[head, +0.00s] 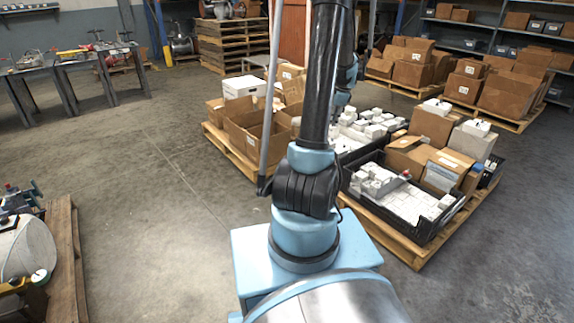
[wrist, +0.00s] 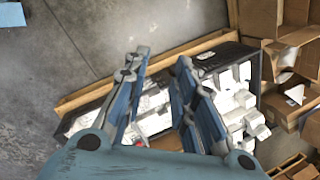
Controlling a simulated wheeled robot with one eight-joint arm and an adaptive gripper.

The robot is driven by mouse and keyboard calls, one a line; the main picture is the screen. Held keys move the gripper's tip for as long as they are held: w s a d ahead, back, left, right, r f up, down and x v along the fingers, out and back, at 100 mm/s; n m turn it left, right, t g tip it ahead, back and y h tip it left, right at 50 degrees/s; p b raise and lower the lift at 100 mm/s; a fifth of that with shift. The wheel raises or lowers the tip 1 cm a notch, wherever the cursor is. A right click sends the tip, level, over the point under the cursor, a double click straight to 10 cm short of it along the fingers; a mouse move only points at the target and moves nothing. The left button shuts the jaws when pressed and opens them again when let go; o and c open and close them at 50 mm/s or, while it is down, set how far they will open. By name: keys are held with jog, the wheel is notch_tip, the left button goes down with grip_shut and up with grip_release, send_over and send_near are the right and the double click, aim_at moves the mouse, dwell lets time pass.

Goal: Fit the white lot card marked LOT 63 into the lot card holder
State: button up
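In the wrist view my gripper (wrist: 159,63) is open, its two blue fingers apart with nothing held between them. It points down over a black crate (wrist: 228,60) of white blocks. In the head view the gripper cannot be made out behind my arm. I cannot pick out the card marked LOT 63; no lettering is readable. A pale, flat panel (head: 440,177) stands against a carton on the right pallet; I cannot tell whether it is the lot card holder.
A black crate (head: 424,230) of white blocks sits on the right pallet's front. Another pallet (head: 228,150) with open cartons stands left of it. Tables (head: 62,68) line the back left; a loaded pallet (head: 68,262) is at the near left.

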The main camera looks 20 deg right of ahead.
jog(key=s+a+r+n, duration=0.5)
jog(key=s+a, duration=0.3)
jog(key=a, duration=0.2)
jog(key=s+a+r+n, duration=0.5)
jog(key=s+a, duration=0.3)
jog(key=a, duration=0.2)
jog(key=s+a+f+n, duration=0.2)
jog(key=s+a+n, duration=0.1)
jog(key=s, duration=0.3)
jog(key=s+a+f+n+h, duration=0.1)
jog(key=s+a+f+n, duration=0.1)
jog(key=s, duration=0.5)
jog(key=s+a+f+n, duration=0.2)
jog(key=s+a+n, duration=0.2)
jog(key=s, duration=0.3)
jog(key=shift+a+f+n+g+h, duration=0.3)
jog(key=shift+n, duration=0.3)
jog(key=shift+o, duration=0.4)
